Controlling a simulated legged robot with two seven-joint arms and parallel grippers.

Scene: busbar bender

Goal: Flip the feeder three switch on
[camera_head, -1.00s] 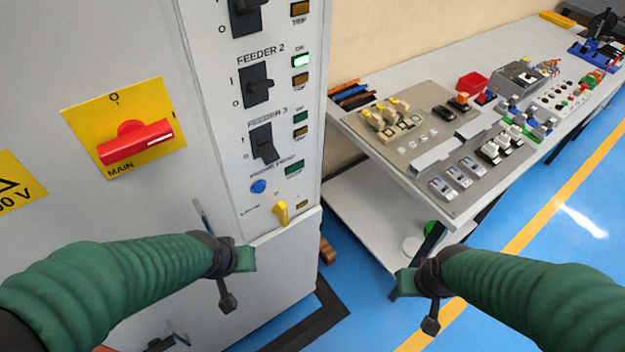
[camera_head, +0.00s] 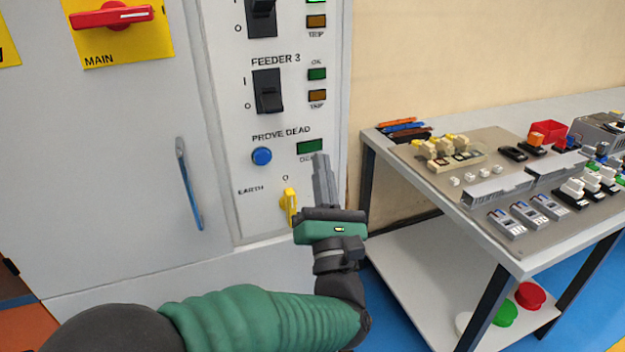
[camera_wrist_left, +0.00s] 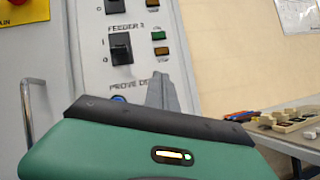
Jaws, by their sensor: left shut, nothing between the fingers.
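The feeder 3 switch (camera_head: 268,91) is a black rocker on the white panel, between the marks I and O; its lower part sticks out toward O. Its green lamp (camera_head: 317,74) looks unlit. It also shows in the left wrist view (camera_wrist_left: 121,49), above my gripper. My left gripper (camera_head: 322,160) is shut and empty, its fingers pointing up, below and to the right of the switch and apart from it. In the left wrist view the shut fingers (camera_wrist_left: 162,88) cover part of the PROVE DEAD label. My right gripper is out of view.
A blue button (camera_head: 261,156) and a yellow earth knob (camera_head: 289,206) sit below the switch. A red main handle (camera_head: 112,15) and a blue-grey door handle (camera_head: 188,185) are to the left. A workbench (camera_head: 520,262) with parts stands at the right.

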